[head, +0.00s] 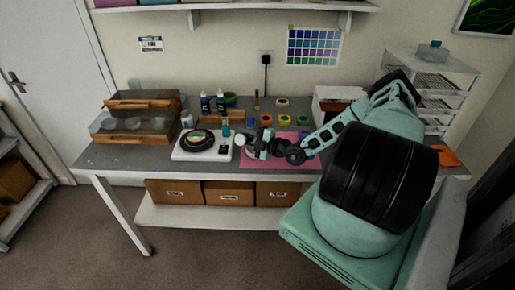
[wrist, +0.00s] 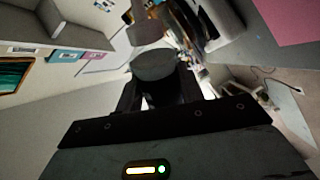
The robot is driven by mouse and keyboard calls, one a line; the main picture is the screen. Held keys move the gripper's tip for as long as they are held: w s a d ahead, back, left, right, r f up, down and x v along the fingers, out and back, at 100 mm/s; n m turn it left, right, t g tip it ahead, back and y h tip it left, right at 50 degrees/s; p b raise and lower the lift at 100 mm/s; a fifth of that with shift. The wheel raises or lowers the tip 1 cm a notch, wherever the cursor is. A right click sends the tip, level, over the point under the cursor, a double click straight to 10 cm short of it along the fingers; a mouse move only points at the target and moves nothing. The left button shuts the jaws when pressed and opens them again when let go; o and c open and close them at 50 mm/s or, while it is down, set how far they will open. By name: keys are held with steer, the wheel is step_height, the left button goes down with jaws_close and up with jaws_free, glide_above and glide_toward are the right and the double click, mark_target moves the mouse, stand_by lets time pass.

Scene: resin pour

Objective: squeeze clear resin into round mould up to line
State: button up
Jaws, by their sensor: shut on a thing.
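My gripper (head: 265,147) is low over the pink mat (head: 262,162) near the front of the grey workbench. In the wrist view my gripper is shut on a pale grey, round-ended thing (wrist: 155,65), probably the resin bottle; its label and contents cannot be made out. The held thing looks tilted. In the head view my gripper and arm cover part of the mat, and I cannot pick out the round mould, its fill line or any resin flow. The mat also shows at the wrist view's upper right.
A white board (head: 178,153) with a dark round plate (head: 197,141) is left of the mat. Dark bottles (head: 205,104) and several small coloured pots stand behind.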

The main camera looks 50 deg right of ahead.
steer(key=shift+f+b, duration=1.8)
steer(key=shift+f, duration=0.7)
steer(key=shift+o, duration=0.7)
steer(key=c, duration=0.4)
steer(key=shift+o, duration=1.3)
steer(key=shift+r, duration=0.1)
step_height(320, 180, up, 5)
steer(key=p, duration=0.4)
